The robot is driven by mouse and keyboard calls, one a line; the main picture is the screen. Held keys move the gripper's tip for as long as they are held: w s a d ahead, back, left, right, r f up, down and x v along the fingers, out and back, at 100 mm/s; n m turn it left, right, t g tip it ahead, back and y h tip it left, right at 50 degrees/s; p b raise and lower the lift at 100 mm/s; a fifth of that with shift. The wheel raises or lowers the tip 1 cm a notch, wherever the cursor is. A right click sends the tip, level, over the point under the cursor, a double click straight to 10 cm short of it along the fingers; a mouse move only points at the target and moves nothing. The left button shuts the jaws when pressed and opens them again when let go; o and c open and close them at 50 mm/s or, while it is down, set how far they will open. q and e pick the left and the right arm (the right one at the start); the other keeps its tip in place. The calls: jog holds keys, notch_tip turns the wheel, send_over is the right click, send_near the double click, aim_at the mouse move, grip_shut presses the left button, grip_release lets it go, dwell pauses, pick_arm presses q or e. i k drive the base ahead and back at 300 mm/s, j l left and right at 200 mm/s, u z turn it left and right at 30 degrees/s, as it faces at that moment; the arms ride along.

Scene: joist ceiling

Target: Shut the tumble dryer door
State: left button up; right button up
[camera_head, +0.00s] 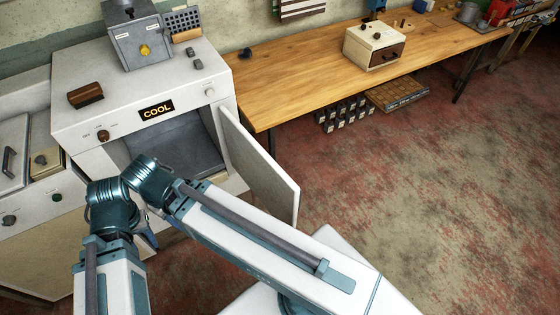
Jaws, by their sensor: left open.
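The tumble dryer (135,72) is a white box with a lit "COOL" sign on its front, at the left. Its door (258,168) is a white panel that stands wide open, swung out from the right side of the opening. The grey drum space inside shows, partly covered by my arm. My left gripper (150,238) is mostly hidden behind my arm's joints, low in front of the dryer and left of the door; it is open and I see nothing in it. My right gripper is not in view.
A wooden workbench (300,62) runs right from the dryer, with a cream box (373,46) on it. A grey box (138,38) and a brown block (85,95) sit on the dryer. A white cabinet stands at left. The floor right of the door is clear.

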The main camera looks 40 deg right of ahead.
aim_at(280, 195)
jog(key=k+l+u, duration=0.1)
jog(key=l, duration=0.25)
jog(key=k+l+u, duration=0.1)
jog(key=l, duration=0.25)
jog(key=k+l+u, duration=0.1)
jog(key=l, duration=0.25)
jog(key=k+l+u, duration=0.1)
jog(key=l, duration=0.25)
jog(key=k+l+u, duration=0.1)
jog(key=l, duration=0.25)
jog(key=k+l, duration=0.1)
jog(key=l, duration=0.4)
jog(key=k+l+u, duration=0.15)
jog(key=l, duration=0.35)
jog(key=i+l, duration=0.2)
jog(key=i, duration=0.35)
jog(key=k+u, duration=0.15)
jog(key=k, duration=0.55)
